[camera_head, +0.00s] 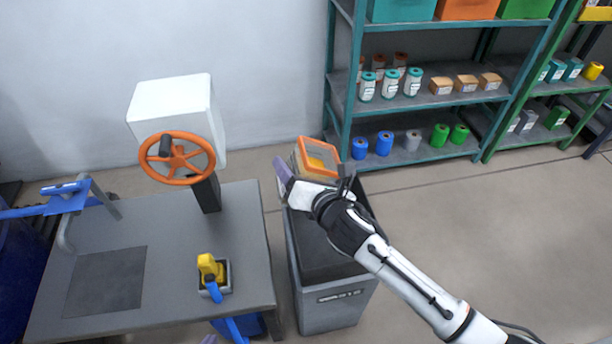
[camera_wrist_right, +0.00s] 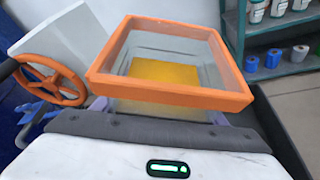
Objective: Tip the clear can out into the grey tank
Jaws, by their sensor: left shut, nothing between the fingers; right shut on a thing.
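The clear can (camera_head: 318,158) has an orange rim and yellow contents at its bottom. It shows large in the right wrist view (camera_wrist_right: 168,62), its open top facing the camera and the yellow still inside. My right gripper (camera_head: 294,178) is shut on the can, with lavender fingers at its sides, and holds it over the far end of the grey tank (camera_head: 332,304). The tank stands on the floor beside the table, its opening partly hidden by my right arm. Only a lavender tip of my left gripper (camera_head: 209,339) shows at the bottom edge; it is shut and empty.
A grey table (camera_head: 180,255) stands left of the tank. Stocked shelves (camera_head: 440,100) stand behind; the right floor is clear.

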